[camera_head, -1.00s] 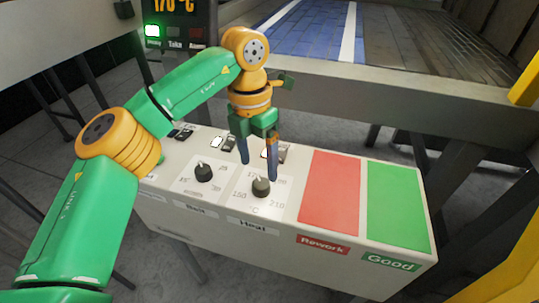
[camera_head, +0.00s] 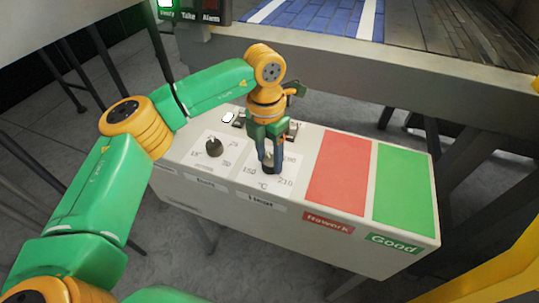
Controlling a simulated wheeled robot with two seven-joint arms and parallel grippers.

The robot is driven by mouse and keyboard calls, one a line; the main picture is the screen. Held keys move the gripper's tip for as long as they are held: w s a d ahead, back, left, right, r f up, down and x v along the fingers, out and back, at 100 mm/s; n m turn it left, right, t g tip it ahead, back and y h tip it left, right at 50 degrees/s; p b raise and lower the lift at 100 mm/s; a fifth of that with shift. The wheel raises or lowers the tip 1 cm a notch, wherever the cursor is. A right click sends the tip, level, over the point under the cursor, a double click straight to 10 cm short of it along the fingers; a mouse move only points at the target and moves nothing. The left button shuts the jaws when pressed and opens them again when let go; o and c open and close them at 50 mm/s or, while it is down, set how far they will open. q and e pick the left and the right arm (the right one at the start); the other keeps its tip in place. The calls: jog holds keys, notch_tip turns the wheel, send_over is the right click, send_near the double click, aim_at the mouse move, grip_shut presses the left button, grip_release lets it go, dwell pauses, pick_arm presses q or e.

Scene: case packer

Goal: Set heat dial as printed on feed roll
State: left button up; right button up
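The heat dial (camera_head: 268,168) is a dark knob on the white panel above the "Heat" label, with 150 and 210 °C printed beside it. My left gripper (camera_head: 270,164) points down over it, its two fingers close together on either side of the knob. The fingers look shut on the dial and hide most of it, so I cannot read its pointer. The feed roll and its print are not in view. My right gripper is not in view.
Another dark dial (camera_head: 213,146) stands left of the heat dial. A red Rework area (camera_head: 338,172) and a green Good area (camera_head: 404,188) lie to the right on the console. Small switches (camera_head: 238,119) sit behind the dials. A conveyor (camera_head: 330,18) runs behind.

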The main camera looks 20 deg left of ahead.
pick_arm(q)
grip_shut()
